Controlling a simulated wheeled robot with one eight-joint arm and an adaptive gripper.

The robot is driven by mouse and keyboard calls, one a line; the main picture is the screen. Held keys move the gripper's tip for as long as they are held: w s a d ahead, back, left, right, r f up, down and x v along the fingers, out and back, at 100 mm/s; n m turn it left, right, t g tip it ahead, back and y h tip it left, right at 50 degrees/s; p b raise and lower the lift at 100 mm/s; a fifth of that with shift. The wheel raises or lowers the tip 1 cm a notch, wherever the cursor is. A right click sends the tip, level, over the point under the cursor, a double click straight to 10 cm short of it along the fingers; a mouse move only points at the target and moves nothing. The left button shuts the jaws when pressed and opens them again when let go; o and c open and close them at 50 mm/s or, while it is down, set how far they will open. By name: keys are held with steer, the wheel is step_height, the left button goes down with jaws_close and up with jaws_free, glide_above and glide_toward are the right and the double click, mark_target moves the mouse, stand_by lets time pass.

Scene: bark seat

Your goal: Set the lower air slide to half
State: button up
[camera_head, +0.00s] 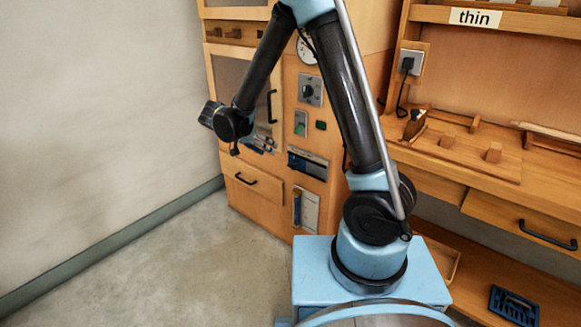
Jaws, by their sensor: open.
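A wooden cabinet (232,178) with a control column stands behind my arm. Low on the column is a pale upright plate (311,212) with a dark blue vertical piece at its left side, which looks like a slide. Above it is a dark horizontal slotted panel (308,164). Neither carries a readable label, so I cannot tell for sure which is the lower air slide, and its setting is too small to read. My gripper (262,143) is open, small and partly hidden behind the wrist, in front of the cabinet door. It appears apart from both panels.
Above the panels are a green switch (300,124), a knob plate (310,91) and a gauge (306,50). A black-handled drawer (254,184) is at lower left. A wooden workbench (455,160) with tools stands right. The floor at left is clear.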

mark_target(292, 165)
steer(key=x, duration=1.7)
steer(key=shift+w+a+f, duration=0.2)
steer(key=shift+a+f, duration=0.15)
jaws_close()
